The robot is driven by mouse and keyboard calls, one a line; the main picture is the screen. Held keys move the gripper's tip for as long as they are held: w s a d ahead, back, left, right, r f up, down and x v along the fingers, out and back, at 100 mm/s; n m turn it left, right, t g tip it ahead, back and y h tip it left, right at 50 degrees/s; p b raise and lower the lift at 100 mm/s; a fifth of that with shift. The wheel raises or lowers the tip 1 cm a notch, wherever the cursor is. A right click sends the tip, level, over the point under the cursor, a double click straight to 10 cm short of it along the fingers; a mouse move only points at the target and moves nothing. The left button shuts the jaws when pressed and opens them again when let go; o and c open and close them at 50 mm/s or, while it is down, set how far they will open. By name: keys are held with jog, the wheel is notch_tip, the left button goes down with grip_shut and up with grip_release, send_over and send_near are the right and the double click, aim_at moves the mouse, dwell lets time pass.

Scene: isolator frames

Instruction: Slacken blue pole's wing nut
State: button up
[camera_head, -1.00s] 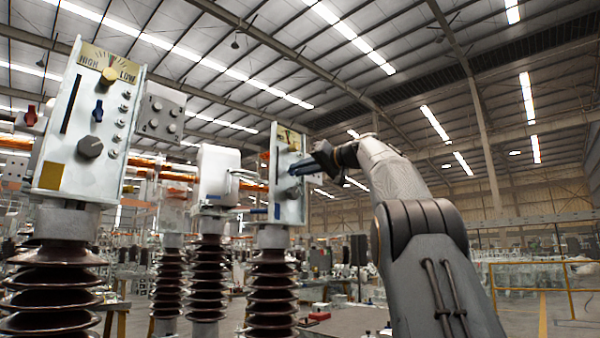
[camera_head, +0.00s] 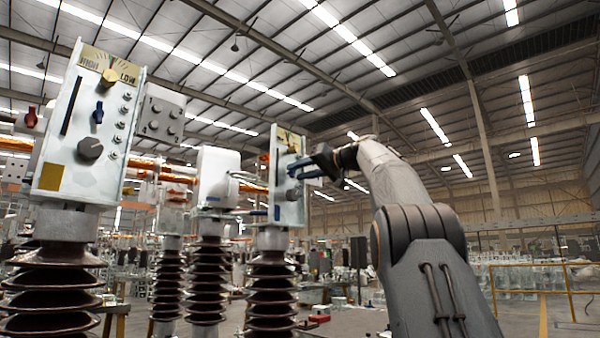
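My gripper (camera_head: 300,168) is at the front face of the right-hand grey control box (camera_head: 283,205), which sits on a brown ribbed insulator pole. Its dark bluish fingers show as two prongs at the upper part of that face. Whether they touch or hold a wing nut there is too small to tell, and any nut between them is hidden. A blue wing nut (camera_head: 97,115) stands out on the near left control box (camera_head: 62,140), clear of my gripper. A red wing nut (camera_head: 31,118) shows on another box at the far left edge.
A white box (camera_head: 217,178) on a ribbed pole stands between the two boxes. Open floor and a yellow railing (camera_head: 530,264) lie to the right.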

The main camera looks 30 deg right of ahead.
jog(key=b+v, duration=0.3)
jog(key=v, duration=0.5)
jog(key=shift+w, duration=0.1)
dwell(1.9)
